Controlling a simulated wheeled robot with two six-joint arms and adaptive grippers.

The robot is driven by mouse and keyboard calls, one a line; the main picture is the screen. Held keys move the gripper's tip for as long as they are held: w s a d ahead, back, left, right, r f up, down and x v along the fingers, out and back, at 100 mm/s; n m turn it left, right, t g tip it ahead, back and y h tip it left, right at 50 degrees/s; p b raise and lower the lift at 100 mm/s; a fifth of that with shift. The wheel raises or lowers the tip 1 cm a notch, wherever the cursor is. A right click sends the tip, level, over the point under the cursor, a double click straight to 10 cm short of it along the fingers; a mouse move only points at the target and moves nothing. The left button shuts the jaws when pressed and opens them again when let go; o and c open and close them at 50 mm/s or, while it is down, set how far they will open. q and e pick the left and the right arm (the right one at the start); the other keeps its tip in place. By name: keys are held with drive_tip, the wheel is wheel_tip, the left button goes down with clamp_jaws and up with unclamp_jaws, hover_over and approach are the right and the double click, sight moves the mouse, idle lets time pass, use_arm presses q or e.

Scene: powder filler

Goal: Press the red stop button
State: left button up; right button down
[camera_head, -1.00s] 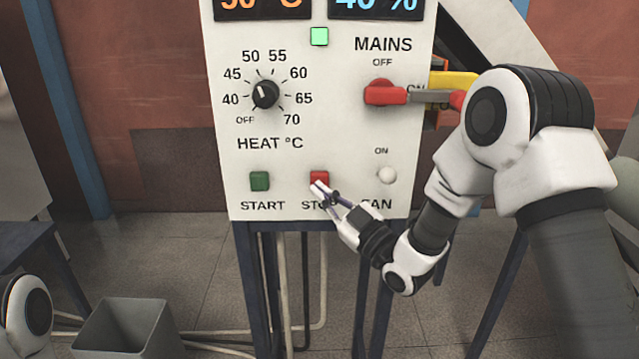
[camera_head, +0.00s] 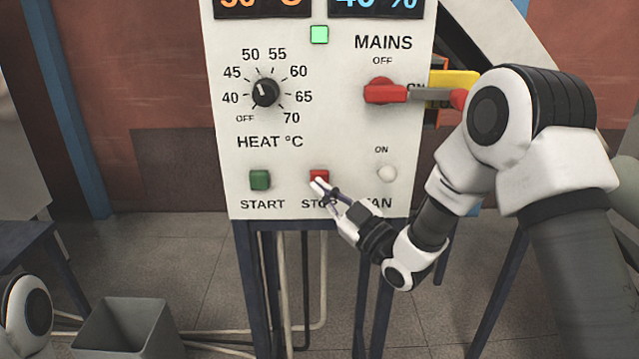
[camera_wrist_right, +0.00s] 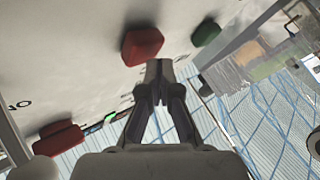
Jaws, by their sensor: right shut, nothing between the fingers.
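The red stop button (camera_head: 319,176) is a square red push button above the STOP label on the white control panel (camera_head: 345,120). My right gripper (camera_head: 317,184) is shut and empty, its tips at the button's lower edge in the head view. In the right wrist view the gripper tips (camera_wrist_right: 158,68) sit just beside the red button (camera_wrist_right: 142,45); I cannot tell whether they touch it. The button seems to stand out from the panel. My left gripper is not in view; only part of my left arm shows at the lower left.
Above are the heat dial (camera_head: 265,93), the red MAINS switch (camera_head: 385,93) and a lit green lamp (camera_head: 319,36). A grey bin (camera_head: 128,328) stands on the floor.

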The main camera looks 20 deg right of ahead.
drive_tip(key=shift+w+d, duration=0.15)
drive_tip(key=shift+w, duration=0.45)
idle(0.7)
drive_tip(key=shift+s, duration=0.1)
drive_tip(key=shift+s+a+b, duration=0.3)
drive_tip(key=shift+s+b, duration=0.15)
drive_tip(key=shift+s, duration=0.4)
drive_tip(key=s, duration=0.2)
drive_tip(key=s+a+b, duration=0.1)
drive_tip(key=s, duration=0.1)
drive_tip(key=shift+s+a+b, duration=0.15)
drive_tip(key=shift+s+b, duration=0.15)
drive_tip(key=shift+s, duration=0.1)
idle(0.4)
